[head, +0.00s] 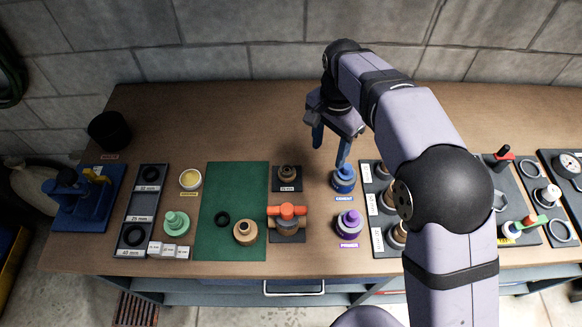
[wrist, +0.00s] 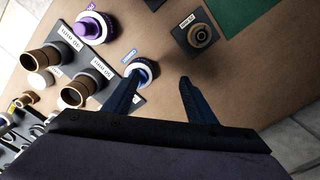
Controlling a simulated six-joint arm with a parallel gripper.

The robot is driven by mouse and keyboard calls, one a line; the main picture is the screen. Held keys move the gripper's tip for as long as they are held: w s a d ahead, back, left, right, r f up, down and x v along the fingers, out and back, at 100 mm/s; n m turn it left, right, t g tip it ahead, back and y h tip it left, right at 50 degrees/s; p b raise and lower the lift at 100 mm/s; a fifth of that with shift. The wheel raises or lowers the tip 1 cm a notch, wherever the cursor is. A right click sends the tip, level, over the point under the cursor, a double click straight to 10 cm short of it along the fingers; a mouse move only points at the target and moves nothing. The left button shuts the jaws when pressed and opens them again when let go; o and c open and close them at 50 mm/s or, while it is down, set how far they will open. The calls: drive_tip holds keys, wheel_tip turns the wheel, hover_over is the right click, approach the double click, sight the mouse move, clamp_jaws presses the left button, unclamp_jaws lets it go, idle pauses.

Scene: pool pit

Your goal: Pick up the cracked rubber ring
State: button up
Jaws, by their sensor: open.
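A small black rubber ring (head: 222,219) lies on the green mat (head: 232,180), left of a tan fitting. Other black rings lie in the labelled dark tray, an upper one (head: 150,174) and a larger lower one (head: 134,235). No crack can be made out on any of them at this size. My gripper (head: 330,147) is open and empty above the back of the bench, right of the mat. The wrist view shows its two fingers apart (wrist: 160,77), one overlapping the blue-lidded cement jar, and only a corner of the mat; no black ring shows there.
The cement jar (head: 344,179) and purple primer jar (head: 349,224) stand right of the mat. An orange-handled valve (head: 287,218), a small fitting (head: 287,174) and a tan fitting (head: 245,232) stand nearer the ring. A black bin (head: 108,130) stands back left. The back middle of the bench is clear.

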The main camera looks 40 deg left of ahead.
approach(286, 171)
drive_tip(key=shift+a+f, duration=0.1)
drive_tip(key=shift+a, duration=0.05)
drive_tip(key=shift+f+p, duration=1.8)
drive_tip(key=shift+f, duration=1.85)
drive_tip(key=shift+c, duration=0.6)
drive_tip(key=c, duration=1)
